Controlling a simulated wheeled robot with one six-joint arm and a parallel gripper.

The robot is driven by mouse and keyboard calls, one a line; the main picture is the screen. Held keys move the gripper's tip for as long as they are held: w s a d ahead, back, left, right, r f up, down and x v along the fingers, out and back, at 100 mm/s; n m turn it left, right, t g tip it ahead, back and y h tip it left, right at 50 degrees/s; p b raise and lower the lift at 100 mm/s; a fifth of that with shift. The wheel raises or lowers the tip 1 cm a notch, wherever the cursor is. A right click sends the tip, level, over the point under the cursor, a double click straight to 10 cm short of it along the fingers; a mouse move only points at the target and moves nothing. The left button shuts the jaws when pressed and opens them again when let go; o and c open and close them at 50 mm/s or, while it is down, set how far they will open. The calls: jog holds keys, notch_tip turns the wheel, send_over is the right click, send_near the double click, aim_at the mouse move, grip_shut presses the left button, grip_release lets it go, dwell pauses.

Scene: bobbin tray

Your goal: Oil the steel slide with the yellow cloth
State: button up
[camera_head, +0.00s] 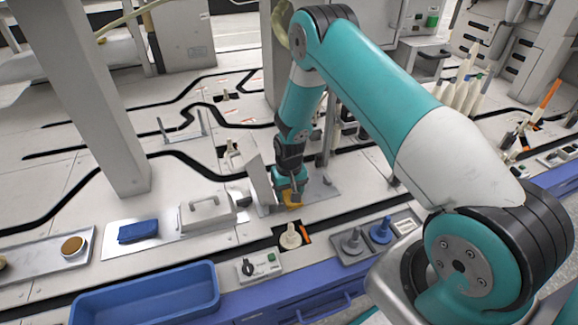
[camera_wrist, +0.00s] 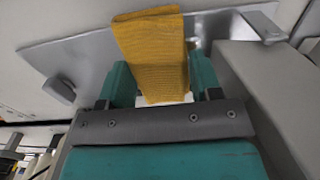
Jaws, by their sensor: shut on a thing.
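The yellow cloth (camera_wrist: 152,50) is between the two teal fingers of my gripper (camera_wrist: 161,84) in the wrist view. Its far end reaches past the fingertips over a grey metal plate, which looks like the steel slide (camera_wrist: 88,58). In the head view my gripper (camera_head: 290,188) is low at the plate (camera_head: 322,188), with the yellow cloth (camera_head: 292,201) just below it. The cloth seems to be at the plate's surface, but I cannot tell whether it touches. The arm and a tilted grey panel hide part of the plate.
The tilted panel (camera_head: 261,183) stands close left of my gripper. Farther left are a handled steel block (camera_head: 207,214), a folded blue cloth (camera_head: 138,231) and a tray (camera_head: 50,263) with a brown-topped round pot (camera_head: 73,246). A blue bin (camera_head: 145,300) is in front.

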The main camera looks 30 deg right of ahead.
jog(key=r, duration=0.1)
jog(key=r+p, duration=0.1)
jog(key=r, duration=0.1)
jog(key=r+p, duration=0.1)
jog(key=shift+d+r, duration=0.25)
jog(key=shift+r, duration=0.05)
notch_tip(320, 180, up, 3)
jog(key=p, duration=0.3)
